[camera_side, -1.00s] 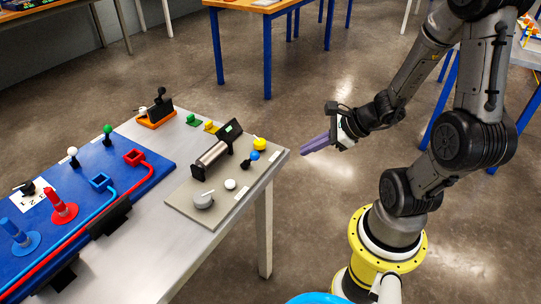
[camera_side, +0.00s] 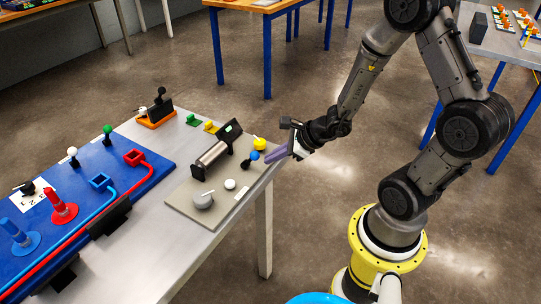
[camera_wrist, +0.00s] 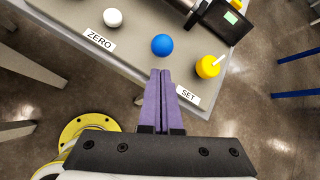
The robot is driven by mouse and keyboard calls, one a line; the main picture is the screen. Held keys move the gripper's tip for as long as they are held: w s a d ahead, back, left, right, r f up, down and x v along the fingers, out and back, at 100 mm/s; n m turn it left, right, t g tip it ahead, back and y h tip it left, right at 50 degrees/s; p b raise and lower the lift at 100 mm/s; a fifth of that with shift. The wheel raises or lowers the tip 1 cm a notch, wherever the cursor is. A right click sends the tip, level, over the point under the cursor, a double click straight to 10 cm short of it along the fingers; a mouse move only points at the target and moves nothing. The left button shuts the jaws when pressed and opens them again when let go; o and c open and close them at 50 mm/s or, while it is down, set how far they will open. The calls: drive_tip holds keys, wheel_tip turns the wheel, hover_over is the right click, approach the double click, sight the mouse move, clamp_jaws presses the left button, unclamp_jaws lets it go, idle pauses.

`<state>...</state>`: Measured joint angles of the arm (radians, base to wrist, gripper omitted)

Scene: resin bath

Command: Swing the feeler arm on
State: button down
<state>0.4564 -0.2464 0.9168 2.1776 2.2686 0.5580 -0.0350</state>
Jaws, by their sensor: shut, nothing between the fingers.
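The gauge unit stands on a beige board (camera_side: 182,206) at the table's corner. It has a metal cylinder (camera_side: 209,159), a black box with a small green screen (camera_side: 231,129), a blue ball (camera_side: 254,155) and a yellow knob (camera_side: 260,143). I cannot tell for sure which part is the feeler arm; a small black piece sits beside the blue ball. In the wrist view the blue ball (camera_wrist: 162,44) lies just beyond my fingertips, and the yellow knob (camera_wrist: 208,66) with a pale peg is to their right. My gripper (camera_side: 268,158), with purple fingers, is shut and empty at the board's edge.
A white button (camera_wrist: 113,18) is by the ZERO label and a grey dial (camera_side: 203,200) is at the board's front. A blue panel (camera_side: 120,165) with levers and pegs fills the table's left. Open floor lies right of the table.

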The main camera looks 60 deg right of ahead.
drive_tip(key=shift+w+a+r, duration=0.2)
drive_tip(key=shift+w, duration=0.05)
